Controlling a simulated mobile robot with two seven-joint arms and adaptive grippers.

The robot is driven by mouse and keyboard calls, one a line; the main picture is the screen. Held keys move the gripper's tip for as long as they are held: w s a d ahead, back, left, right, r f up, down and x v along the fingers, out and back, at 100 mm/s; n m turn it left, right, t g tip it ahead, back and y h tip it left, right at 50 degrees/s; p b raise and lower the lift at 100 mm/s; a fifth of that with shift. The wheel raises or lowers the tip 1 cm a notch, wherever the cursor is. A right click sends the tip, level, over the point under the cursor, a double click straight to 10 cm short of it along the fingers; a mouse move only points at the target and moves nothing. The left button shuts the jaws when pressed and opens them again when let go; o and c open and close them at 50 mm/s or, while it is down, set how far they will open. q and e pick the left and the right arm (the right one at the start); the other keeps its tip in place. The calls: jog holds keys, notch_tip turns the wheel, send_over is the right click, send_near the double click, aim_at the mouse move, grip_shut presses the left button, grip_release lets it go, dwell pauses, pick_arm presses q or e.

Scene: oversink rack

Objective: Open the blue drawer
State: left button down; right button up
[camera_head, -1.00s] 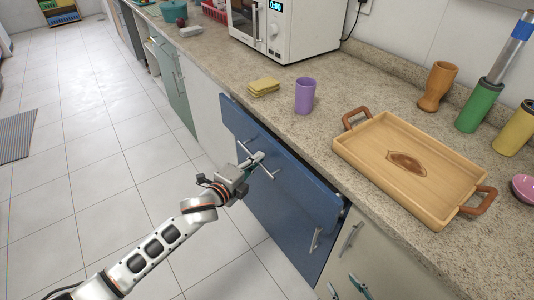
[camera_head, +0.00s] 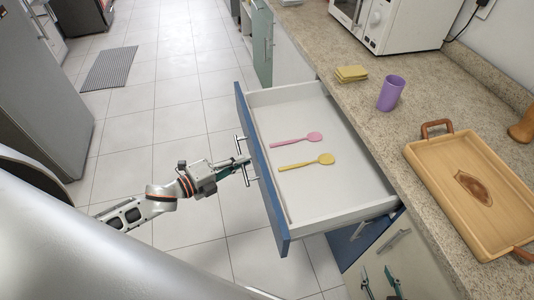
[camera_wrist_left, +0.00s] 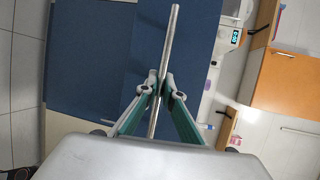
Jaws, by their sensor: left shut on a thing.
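The blue drawer (camera_head: 270,207) is pulled well out from the counter, its white inside showing. A pink spoon (camera_head: 297,140) and a yellow spoon (camera_head: 307,162) lie in it. My left gripper (camera_head: 246,161) is at the drawer's front, shut on the metal bar handle (camera_wrist_left: 172,40). In the left wrist view the bar runs between the two teal fingers (camera_wrist_left: 160,88), with the blue front behind. My right gripper (camera_head: 379,283) shows at the bottom edge of the head view, its teal fingers apart and empty, in front of the pale cabinet.
The counter holds a wooden tray (camera_head: 421,160), a purple cup (camera_head: 391,94), yellow sponges (camera_head: 352,73) and a microwave (camera_head: 398,24). Another blue front (camera_head: 350,246) is below the drawer. The tiled floor (camera_head: 180,110) to the left is clear, apart from a grey mat (camera_head: 110,68).

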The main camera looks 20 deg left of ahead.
pick_arm(q)
jog(key=s+a, duration=0.6)
jog(key=a, duration=0.3)
jog(key=shift+s+a, duration=0.2)
jog(key=shift+s, duration=0.15)
jog(key=c, duration=2.4)
grip_release()
jog(key=shift+c, duration=0.2)
jog(key=v, duration=1.2)
jog(key=shift+a, duration=0.1)
